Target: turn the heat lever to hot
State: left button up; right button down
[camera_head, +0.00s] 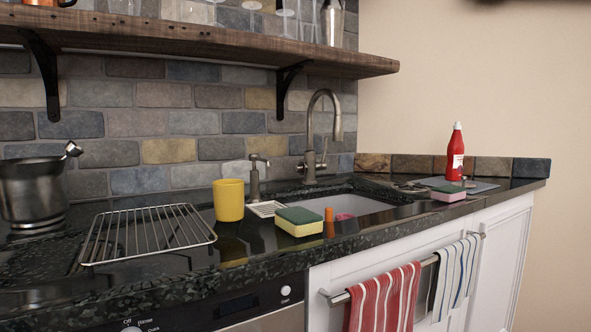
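A tall metal gooseneck faucet (312,130) stands behind the sink (350,206), its spout curving over to the right. A small lever (323,155) sticks up at the right side of the faucet's base; it looks roughly upright with a slight lean. No hot or cold marking is legible on it. I cannot tell if this is the lever the task names. Neither of my grippers is in view.
On the dark counter are a yellow cup (228,200), a green-yellow sponge (299,221), a wire rack (148,235), a pot (33,190) and a red bottle (455,152). A wooden shelf (200,38) hangs above. Towels (384,298) hang in front.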

aim_at(297, 168)
jog(key=i+l+u, duration=0.1)
jog(key=i+l, duration=0.55)
jog(key=l, duration=0.25)
jog(key=u, duration=0.05)
